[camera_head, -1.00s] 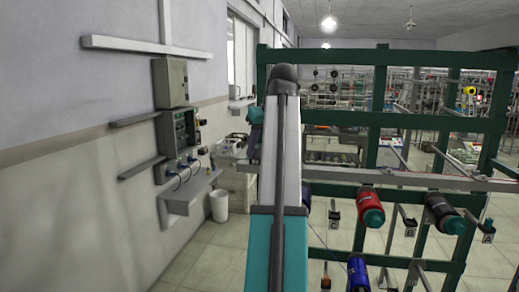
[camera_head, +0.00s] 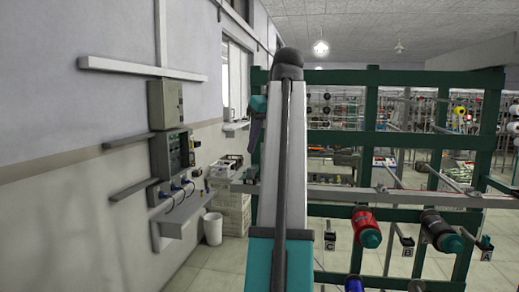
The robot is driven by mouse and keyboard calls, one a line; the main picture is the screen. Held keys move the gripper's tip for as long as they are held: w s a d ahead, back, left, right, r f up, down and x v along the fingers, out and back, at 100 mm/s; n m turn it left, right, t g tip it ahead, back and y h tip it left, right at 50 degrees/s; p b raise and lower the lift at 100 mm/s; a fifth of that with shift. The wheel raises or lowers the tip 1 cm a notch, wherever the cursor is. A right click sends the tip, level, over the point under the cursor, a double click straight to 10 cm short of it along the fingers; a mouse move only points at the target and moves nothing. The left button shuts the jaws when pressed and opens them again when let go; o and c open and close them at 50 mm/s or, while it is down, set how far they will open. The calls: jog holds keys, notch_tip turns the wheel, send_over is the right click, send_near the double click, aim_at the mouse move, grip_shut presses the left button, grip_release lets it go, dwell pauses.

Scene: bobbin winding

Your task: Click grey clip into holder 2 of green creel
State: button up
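The green creel (camera_head: 371,125) is a frame of green posts and beams filling the right half of the view. Its lower rail carries a red bobbin (camera_head: 365,226) and a black bobbin (camera_head: 441,230) with teal ends. Small tags C (camera_head: 330,245), B (camera_head: 407,252) and A (camera_head: 487,255) hang near them. I cannot make out a number 2 on any holder. I cannot pick out the grey clip. My arm stands upright in the middle, hiding the creel's left part. A teal and dark piece of it shows behind its left side; the gripper's fingers cannot be made out.
A grey wall with shelves and an electrical box (camera_head: 165,105) runs along the left. A white bin (camera_head: 213,229) and stacked crates (camera_head: 229,200) stand by it. A blue bobbin (camera_head: 355,285) is cut off at the bottom. Floor shows free between wall and creel.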

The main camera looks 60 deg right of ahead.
jog(key=shift+p+v, duration=1.9)
